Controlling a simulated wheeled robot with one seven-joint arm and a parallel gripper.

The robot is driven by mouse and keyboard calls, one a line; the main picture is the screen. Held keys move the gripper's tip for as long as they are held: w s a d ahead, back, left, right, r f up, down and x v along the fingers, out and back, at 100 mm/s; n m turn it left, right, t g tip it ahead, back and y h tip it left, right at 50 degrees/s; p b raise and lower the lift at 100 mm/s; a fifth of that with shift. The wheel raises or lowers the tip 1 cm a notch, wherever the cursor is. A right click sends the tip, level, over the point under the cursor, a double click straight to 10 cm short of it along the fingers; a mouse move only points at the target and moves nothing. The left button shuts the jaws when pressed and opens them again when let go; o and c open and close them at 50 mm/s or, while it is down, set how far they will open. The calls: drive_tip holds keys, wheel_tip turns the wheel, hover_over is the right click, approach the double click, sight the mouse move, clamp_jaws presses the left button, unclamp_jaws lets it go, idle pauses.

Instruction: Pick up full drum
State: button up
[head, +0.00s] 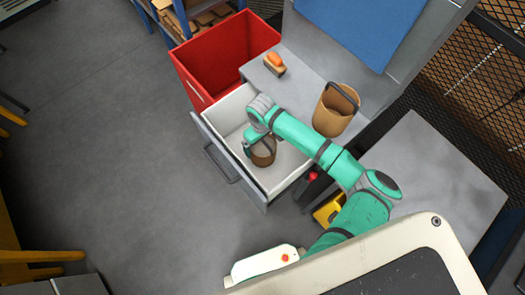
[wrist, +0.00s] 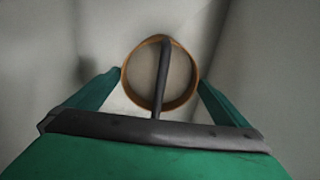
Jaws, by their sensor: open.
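A small brown drum (head: 264,155) with a dark handle stands in the open drawer (head: 225,118). In the wrist view I look down on this drum (wrist: 126,88): a round brown rim, a dark handle bar across it, and a greyish inside. I cannot tell whether that is a fill or the bottom. My gripper (head: 254,143) reaches down into the drawer at the drum. In the wrist view my gripper (wrist: 159,80) is open, with one green finger on either side of the drum. No firm contact shows.
A larger brown bucket (head: 333,112) with a dark handle stands on the grey counter (head: 300,85), near an orange object (head: 275,62). A red bin (head: 225,52) stands behind the drawer. The drawer walls are close around my gripper. The floor to the left is clear.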

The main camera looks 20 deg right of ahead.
sight(263, 147)
drive_tip(key=f, duration=0.5)
drive_tip(key=shift+s+d, duration=0.2)
drive_tip(key=shift+s, duration=0.2)
drive_tip(key=c, duration=1.5)
